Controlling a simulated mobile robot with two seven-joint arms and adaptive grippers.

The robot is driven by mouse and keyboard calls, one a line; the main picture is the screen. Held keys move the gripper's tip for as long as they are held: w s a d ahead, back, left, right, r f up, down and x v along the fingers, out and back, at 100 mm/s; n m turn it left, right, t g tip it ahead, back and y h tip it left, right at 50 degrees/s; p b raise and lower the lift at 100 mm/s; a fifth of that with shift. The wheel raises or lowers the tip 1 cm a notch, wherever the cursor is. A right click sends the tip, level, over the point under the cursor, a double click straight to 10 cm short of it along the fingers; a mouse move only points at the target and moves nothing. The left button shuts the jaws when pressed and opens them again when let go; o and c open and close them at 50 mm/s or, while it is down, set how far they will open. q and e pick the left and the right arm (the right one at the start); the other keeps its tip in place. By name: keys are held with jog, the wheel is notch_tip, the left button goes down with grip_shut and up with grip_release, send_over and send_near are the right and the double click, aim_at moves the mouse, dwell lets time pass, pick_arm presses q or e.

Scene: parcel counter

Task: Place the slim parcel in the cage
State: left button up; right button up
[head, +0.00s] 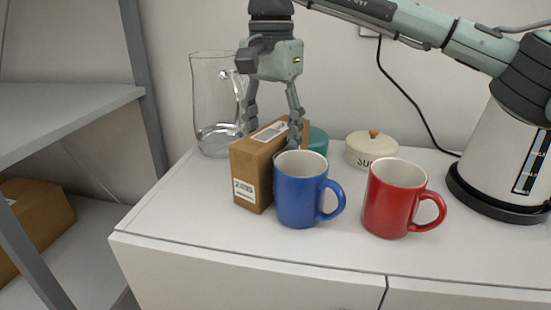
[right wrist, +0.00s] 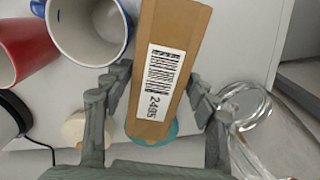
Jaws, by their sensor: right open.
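The slim parcel (head: 246,172), a narrow brown box with a white label, stands upright on the white counter, left of the blue mug. Its labelled top shows in the right wrist view (right wrist: 187,38). My right gripper (head: 273,135) points down over the parcel's far part, open, with one finger on each side of it. In the right wrist view the fingers (right wrist: 160,88) flank the box; whether they touch it I cannot tell. Nothing in view is clearly recognisable as a cage. My left gripper is out of view.
The blue mug (head: 296,195) stands close beside the parcel, with a red mug (head: 391,200) further right. Behind are a glass jug (head: 214,105), a teal item (head: 318,141), a cream lidded pot (head: 371,150) and a kettle (head: 503,150). A grey shelf unit (head: 70,122) holding a brown box (head: 35,220) stands left.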

notch_tip(320, 180, down, 5)
jog(key=shift+d+f, duration=0.1)
jog(key=shift+f, duration=0.05)
jog(key=shift+c, duration=0.4)
jog(key=c, duration=1.2)
jog(key=shift+o, duration=0.2)
